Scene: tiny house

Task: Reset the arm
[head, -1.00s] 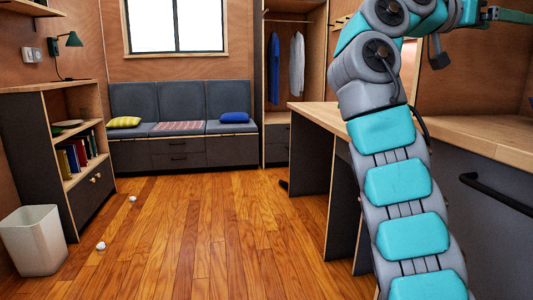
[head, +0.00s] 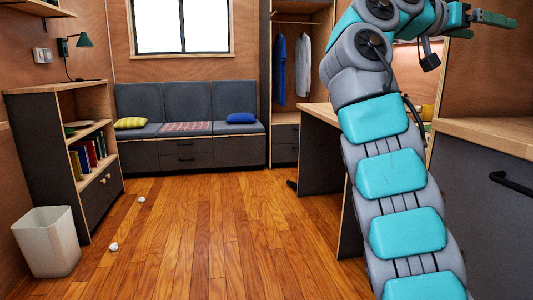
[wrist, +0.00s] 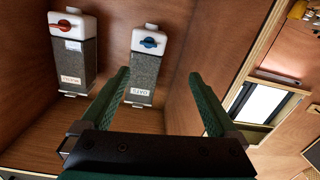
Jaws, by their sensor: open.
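My teal and grey arm (head: 388,182) rises along the right side of the head view and bends at the top. My gripper (head: 492,18) is at the top right corner of that view, pointing right and partly hidden. In the wrist view my gripper (wrist: 159,76) shows its two dark green fingers spread wide apart. Nothing is held between them. Beyond the fingers are two speckled dispensers, one with a red handle (wrist: 75,62) and one with a blue handle (wrist: 143,67), apart from the fingers.
A wooden counter (head: 490,133) and a desk (head: 320,114) stand at right near my arm. A low shelf (head: 62,88) and white bin (head: 46,243) stand at left, with two white crumpled bits on the floor. A grey bench (head: 190,150) lies behind. The middle floor is clear.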

